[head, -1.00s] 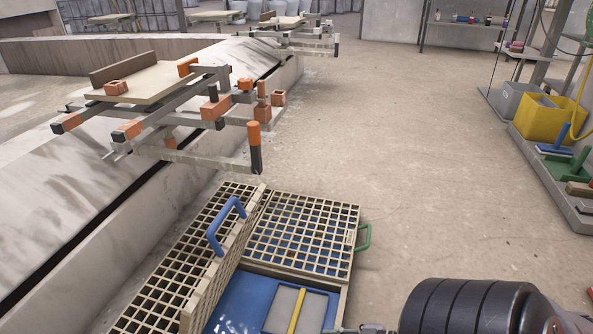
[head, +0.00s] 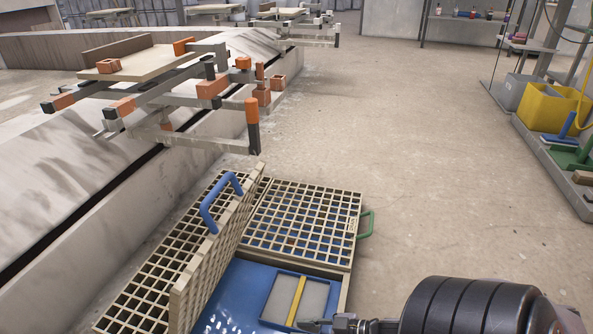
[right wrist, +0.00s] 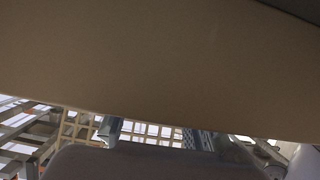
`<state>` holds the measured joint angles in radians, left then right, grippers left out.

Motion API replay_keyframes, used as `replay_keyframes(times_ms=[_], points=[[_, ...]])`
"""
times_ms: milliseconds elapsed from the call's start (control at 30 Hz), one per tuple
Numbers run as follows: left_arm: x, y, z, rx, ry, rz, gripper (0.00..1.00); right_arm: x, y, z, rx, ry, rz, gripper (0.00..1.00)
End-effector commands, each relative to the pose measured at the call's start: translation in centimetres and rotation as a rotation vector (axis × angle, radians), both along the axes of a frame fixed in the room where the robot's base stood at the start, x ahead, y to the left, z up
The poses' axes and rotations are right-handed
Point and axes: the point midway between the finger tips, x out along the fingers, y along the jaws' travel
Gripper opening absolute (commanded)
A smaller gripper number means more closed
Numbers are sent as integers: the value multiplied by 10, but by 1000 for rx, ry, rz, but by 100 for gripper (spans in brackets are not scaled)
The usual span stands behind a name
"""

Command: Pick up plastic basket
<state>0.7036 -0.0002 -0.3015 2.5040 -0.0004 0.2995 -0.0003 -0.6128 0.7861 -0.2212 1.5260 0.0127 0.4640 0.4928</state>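A small basket-like tray (head: 315,299) with a grey inside, a dark blue rim and a yellow bar across it lies in a blue pit (head: 240,290) at the bottom of the head view. It is the likeliest plastic basket, but I cannot be sure. My right gripper (head: 308,325) is at its near right edge; I cannot tell whether they touch. In the right wrist view two grey fingers (right wrist: 158,136) stand apart with nothing seen between them but a beige lattice behind. My left gripper is not in view.
A beige grate with a blue handle (head: 212,262) stands tilted open left of the pit. A flat grate with a green handle (head: 303,222) lies behind it. A carousel ledge (head: 90,230) with racks runs along the left. A yellow bucket (head: 548,112) stands right. Middle floor is clear.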

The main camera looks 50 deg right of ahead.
Motion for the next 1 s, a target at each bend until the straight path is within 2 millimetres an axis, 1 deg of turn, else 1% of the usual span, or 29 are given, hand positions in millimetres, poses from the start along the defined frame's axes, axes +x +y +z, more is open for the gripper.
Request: replay_keyframes(times_ms=[33, 67, 433, 1000], points=[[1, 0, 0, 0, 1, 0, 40, 0, 0, 0, 0, 0, 0, 27], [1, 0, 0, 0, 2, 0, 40, 0, 0, 0, 0, 0, 0, 25], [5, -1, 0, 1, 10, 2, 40, 0, 0, 0, 1, 0, 0, 0], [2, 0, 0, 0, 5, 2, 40, 0, 0, 1, 0, -2, 0, 0]])
